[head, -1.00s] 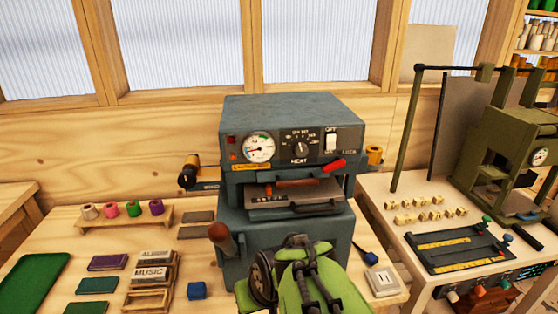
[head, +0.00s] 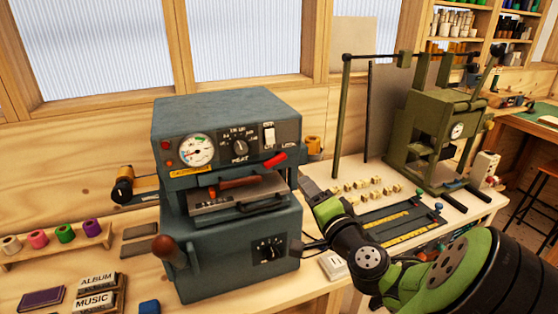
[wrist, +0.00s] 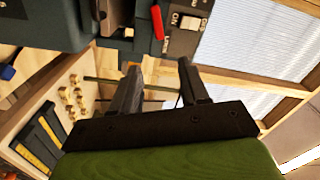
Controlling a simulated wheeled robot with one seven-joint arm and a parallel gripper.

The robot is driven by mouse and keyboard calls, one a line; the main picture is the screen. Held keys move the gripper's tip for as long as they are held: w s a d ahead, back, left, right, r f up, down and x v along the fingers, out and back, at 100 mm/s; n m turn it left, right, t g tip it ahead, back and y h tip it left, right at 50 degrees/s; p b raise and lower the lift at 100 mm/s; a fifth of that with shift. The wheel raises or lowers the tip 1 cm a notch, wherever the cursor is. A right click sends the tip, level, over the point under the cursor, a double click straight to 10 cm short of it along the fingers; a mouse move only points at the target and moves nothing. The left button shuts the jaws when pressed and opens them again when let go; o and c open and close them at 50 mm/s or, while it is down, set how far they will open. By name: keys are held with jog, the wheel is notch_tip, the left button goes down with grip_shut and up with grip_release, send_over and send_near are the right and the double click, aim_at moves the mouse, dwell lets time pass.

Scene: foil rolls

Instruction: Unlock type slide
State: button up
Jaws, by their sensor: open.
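The grey-blue foil press (head: 228,115) stands on the bench. Its type slide (head: 250,192), a metal plate with a wooden handle on top and a dark pull bar in front, sits in the press opening. A red lever (head: 275,160) is at the right of the front panel, near a LOCK label; it also shows in the wrist view (wrist: 157,22). My gripper (head: 312,190) is just right of the press, below and right of the lever. In the wrist view its two dark fingers (wrist: 158,82) are apart, with nothing between them. They do not touch the lever.
Brass type pieces (head: 365,187) and a dark frame with yellow rulers (head: 395,228) lie on the right bench. A green press (head: 430,135) stands behind. Colored foil rolls (head: 65,234) stand at left. A wood-knobbed handle (head: 165,247) sticks out from the press.

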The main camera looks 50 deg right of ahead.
aim_at(282, 159)
jog(key=p+x, duration=1.3)
jog(key=x, duration=0.2)
jog(key=shift+w+r, duration=0.15)
jog(key=shift+w+d, duration=0.15)
jog(key=shift+w, duration=0.1)
jog(key=shift+c, duration=0.3)
grip_shut()
